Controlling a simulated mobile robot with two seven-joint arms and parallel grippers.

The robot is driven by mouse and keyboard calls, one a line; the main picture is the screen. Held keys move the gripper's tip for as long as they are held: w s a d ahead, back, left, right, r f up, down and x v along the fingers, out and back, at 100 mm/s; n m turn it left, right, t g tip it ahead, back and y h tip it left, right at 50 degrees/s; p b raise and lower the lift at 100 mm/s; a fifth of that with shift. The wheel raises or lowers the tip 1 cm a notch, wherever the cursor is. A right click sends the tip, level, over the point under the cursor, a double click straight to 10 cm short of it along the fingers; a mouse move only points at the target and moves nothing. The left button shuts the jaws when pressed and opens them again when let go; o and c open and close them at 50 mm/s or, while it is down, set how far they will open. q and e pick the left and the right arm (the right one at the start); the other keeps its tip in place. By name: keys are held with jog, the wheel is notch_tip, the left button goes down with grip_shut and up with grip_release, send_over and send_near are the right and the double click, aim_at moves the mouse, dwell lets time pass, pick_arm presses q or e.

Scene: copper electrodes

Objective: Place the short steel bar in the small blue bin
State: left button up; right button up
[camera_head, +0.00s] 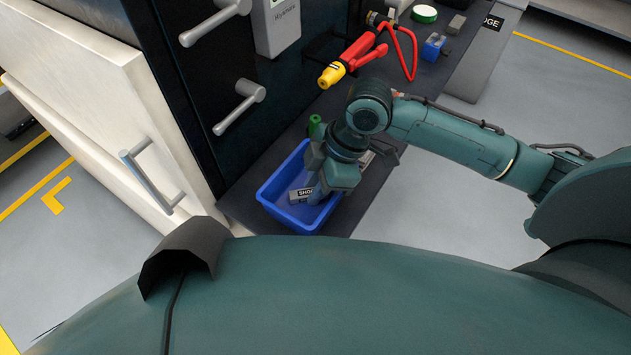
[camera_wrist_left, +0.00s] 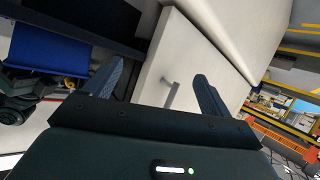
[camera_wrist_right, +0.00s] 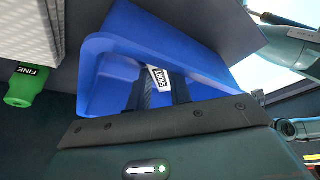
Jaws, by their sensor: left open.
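The short steel bar (camera_head: 300,194), grey with a white label, shows inside the small blue bin (camera_head: 273,187). In the right wrist view the bar (camera_wrist_right: 160,78) sits between the two close-set fingers of my right gripper (camera_wrist_right: 161,92). That gripper (camera_head: 316,190) points down into the bin and is shut on the bar. Whether the bar touches the bin floor is unclear. The bin (camera_wrist_right: 98,75) surrounds the fingertips in the right wrist view. My left gripper (camera_wrist_left: 152,85) is open and empty, facing a white cabinet door; it is out of the head view.
A green cylinder (camera_head: 315,127) stands beside the bin, labelled FINE in the right wrist view (camera_wrist_right: 24,86). A red and yellow tool (camera_head: 350,58) lies farther along the dark bench (camera_head: 245,205).

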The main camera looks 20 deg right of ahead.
jog(key=o, duration=0.4)
jog(key=p+v, duration=0.2)
jog(key=v, duration=1)
jog(key=shift+r, duration=0.2)
